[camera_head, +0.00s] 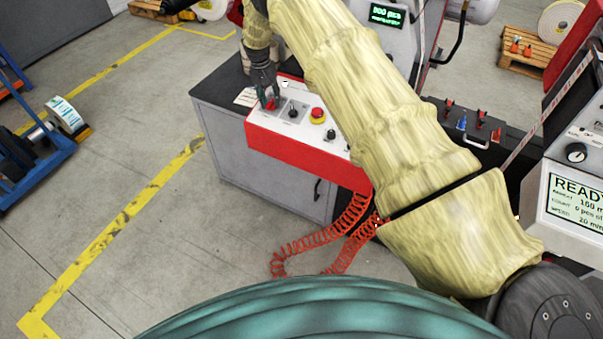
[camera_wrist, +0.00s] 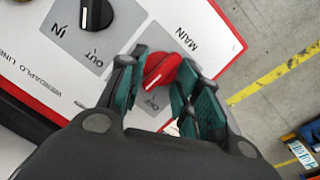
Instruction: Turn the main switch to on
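The main switch (camera_wrist: 160,72) is a red rotary knob with a white pointer line, on a grey plate near the printed word MAIN in the wrist view. Its ridge lies diagonally across the picture, the pointer line toward the lower left. My gripper (camera_wrist: 160,80) has teal-padded fingers, one on each side of the knob, with a gap between them. The fingers look open around it; whether they touch it is unclear. In the head view my gripper (camera_head: 266,98) points down at the left end of the white control panel (camera_head: 262,118), mostly covering the red knob (camera_head: 272,105).
A black selector (camera_wrist: 96,14) sits beside the main switch in the wrist view. A red emergency button on yellow (camera_head: 317,115) and another black knob (camera_head: 331,134) are further right on the panel. Red coiled hoses (camera_head: 318,238) hang below. Floor at left is open, with a blue cart (camera_head: 30,150).

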